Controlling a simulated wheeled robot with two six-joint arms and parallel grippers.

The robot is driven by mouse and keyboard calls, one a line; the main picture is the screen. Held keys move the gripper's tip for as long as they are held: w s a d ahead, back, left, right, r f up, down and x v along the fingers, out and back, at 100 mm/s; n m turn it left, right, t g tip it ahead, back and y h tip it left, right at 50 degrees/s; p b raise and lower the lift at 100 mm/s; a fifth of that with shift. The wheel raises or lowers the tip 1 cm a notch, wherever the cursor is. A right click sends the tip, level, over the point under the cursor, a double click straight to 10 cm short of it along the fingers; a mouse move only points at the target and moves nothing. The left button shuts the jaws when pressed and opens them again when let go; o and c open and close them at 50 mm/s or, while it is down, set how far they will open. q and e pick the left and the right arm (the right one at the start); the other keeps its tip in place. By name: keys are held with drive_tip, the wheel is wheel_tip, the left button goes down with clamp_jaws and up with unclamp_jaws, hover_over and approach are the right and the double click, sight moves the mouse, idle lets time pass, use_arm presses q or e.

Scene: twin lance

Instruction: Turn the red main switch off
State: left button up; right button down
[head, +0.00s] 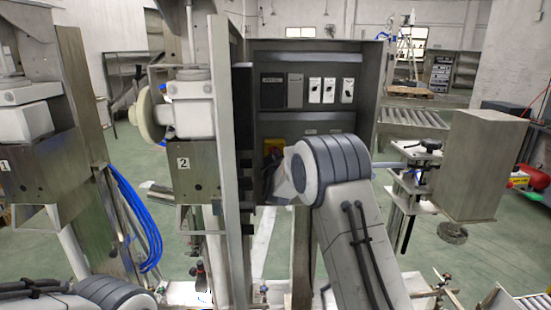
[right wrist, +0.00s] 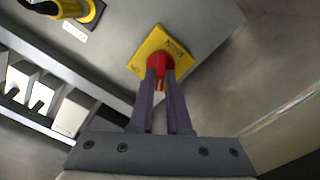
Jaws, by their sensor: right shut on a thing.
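The red main switch (right wrist: 160,64) is a red handle on a square yellow plate (right wrist: 176,45) in the right wrist view. My right gripper (right wrist: 161,78) is shut on the red handle, with one dark finger on each side of it. In the head view a bit of the yellow plate (head: 272,145) shows inside the open grey cabinet (head: 316,57). My right forearm and wrist hide the red handle and the fingertips there. My left gripper is out of view; only part of my left arm shows at the lower left.
White switch modules (head: 330,90) and a black panel (head: 272,92) sit above in the cabinet. The cabinet's side wall stands close left of my wrist. A yellow-and-black part (right wrist: 82,10) is at the top left of the wrist view. A grey box (head: 485,165) stands right.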

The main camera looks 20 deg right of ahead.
drive_tip(key=shift+f+n, duration=0.1)
drive_tip(key=shift+n, duration=0.9)
drive_tip(key=c, duration=0.9)
unclamp_jaws()
drive_tip(key=b+v, duration=0.3)
drive_tip(key=v, duration=0.7)
drive_tip(key=shift+s+a, duration=0.1)
drive_tip(key=shift+s, duration=0.15)
